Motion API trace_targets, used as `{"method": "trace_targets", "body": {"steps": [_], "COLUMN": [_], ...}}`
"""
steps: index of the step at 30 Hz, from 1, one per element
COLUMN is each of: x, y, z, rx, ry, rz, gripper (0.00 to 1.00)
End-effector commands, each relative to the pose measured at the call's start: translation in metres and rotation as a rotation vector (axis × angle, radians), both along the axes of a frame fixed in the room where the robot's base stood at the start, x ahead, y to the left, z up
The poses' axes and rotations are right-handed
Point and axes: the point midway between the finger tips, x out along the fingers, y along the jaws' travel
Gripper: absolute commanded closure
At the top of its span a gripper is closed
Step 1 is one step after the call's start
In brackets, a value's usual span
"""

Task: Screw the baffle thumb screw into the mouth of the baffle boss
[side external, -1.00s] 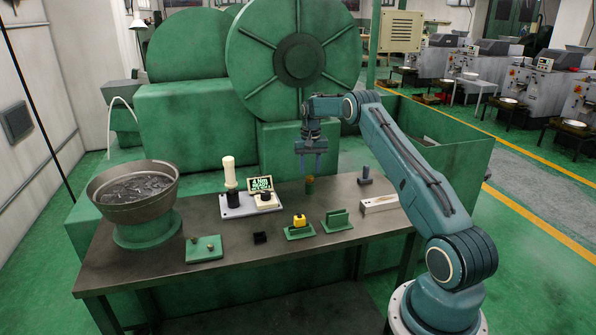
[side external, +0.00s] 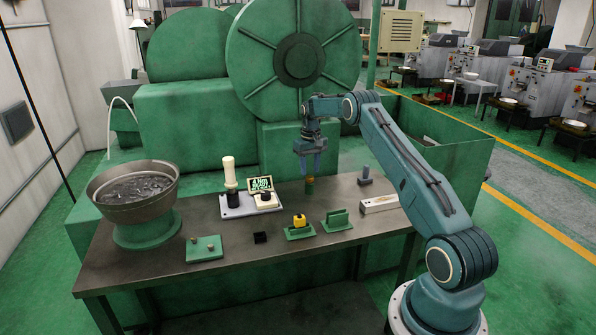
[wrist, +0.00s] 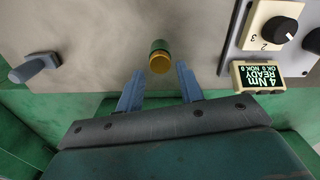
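A small green upright cylinder with a brass-coloured round top (wrist: 160,62) stands on the bench; it also shows in the side view (side external: 310,187). I take the green part as the baffle boss. I cannot tell whether the brass part is the thumb screw or the boss's mouth. My gripper (side external: 312,174) points down just above it. In the wrist view my gripper (wrist: 159,76) has its two fingers apart with nothing held between them. The brass top lies just ahead of the gap, apart from both fingers.
A grey peg on a base (side external: 365,175) and a pale block (side external: 380,204) stand to the right. A controller plate (side external: 238,211) with a "4 Nm READY" display (wrist: 260,75) is at left. Green holders (side external: 337,221), a green plate with small knobs (side external: 203,256) and a bowl (side external: 133,210) also stand there.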

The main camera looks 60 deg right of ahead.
Motion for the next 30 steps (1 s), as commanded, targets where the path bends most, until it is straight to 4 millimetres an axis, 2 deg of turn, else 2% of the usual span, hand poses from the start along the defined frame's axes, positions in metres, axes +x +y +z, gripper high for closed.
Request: {"method": "trace_targets", "body": {"steps": [22,30], "x": [0.0,0.0], "y": [0.0,0.0], "z": [-0.026,-0.029], "rx": [0.001,0.0], "ry": [0.002,0.0], "rz": [-0.001,-0.001], "gripper": [0.63,0.63]}}
